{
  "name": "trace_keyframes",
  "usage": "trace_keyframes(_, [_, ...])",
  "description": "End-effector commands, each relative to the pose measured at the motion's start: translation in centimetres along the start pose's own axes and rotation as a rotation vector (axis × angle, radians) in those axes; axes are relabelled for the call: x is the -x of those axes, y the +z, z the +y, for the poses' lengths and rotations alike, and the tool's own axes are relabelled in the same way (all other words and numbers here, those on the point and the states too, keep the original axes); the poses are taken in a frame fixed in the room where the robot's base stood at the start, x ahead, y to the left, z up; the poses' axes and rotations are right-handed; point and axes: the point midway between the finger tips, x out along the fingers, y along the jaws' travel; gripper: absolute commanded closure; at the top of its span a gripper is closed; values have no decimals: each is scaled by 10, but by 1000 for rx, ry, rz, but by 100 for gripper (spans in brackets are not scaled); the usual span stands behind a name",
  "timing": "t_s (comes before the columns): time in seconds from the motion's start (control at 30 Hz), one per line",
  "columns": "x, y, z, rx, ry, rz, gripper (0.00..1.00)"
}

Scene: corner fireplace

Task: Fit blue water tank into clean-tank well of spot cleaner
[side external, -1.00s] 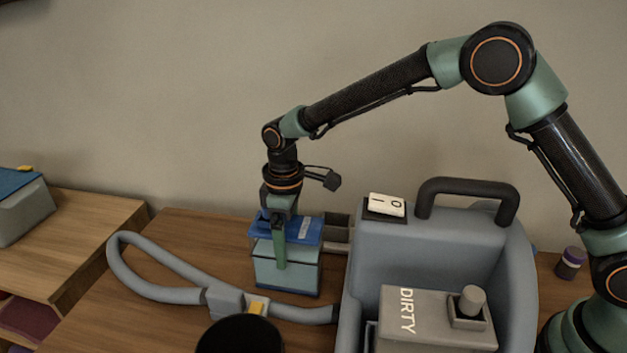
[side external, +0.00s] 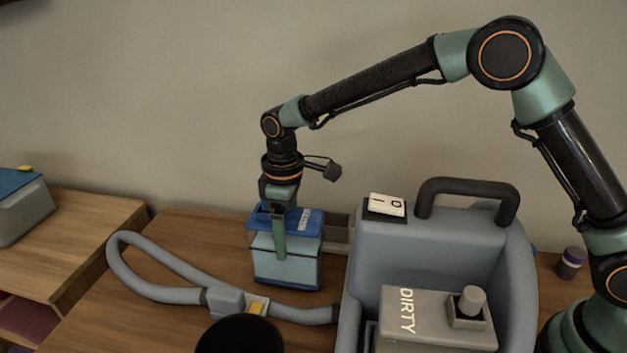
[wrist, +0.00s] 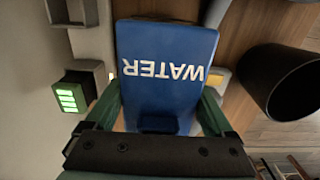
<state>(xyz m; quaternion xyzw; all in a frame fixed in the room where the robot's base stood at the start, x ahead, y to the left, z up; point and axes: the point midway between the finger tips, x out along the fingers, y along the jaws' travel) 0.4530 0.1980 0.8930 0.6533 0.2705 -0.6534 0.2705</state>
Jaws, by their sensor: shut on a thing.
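The water tank (side external: 300,268) has a pale translucent body and a blue top. In the wrist view its blue top (wrist: 165,50) reads WATER, upside down. My gripper (side external: 279,245) is shut on the tank from above, with a green finger on each side in the wrist view. The tank hangs roughly upright, just left of the grey spot cleaner (side external: 430,245). It appears slightly above the table. The grey DIRTY tank (side external: 440,310) sits in the front of the cleaner. I cannot make out the clean-tank well clearly.
A grey hose (side external: 160,292) loops over the wooden table (side external: 190,235) left of the tank. A black round container (side external: 240,335) stands in front. The cleaner's black handle (side external: 468,187) rises at the back. A small purple bottle (side external: 570,263) stands at right.

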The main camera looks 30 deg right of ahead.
Motion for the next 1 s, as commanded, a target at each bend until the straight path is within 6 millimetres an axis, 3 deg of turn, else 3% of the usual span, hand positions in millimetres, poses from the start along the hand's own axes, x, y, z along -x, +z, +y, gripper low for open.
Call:
trace_keyframes(0.6, [146,-1,0,0,3,8,100])
trace_keyframes(1.0, [192,9,5,-2,2,6,100])
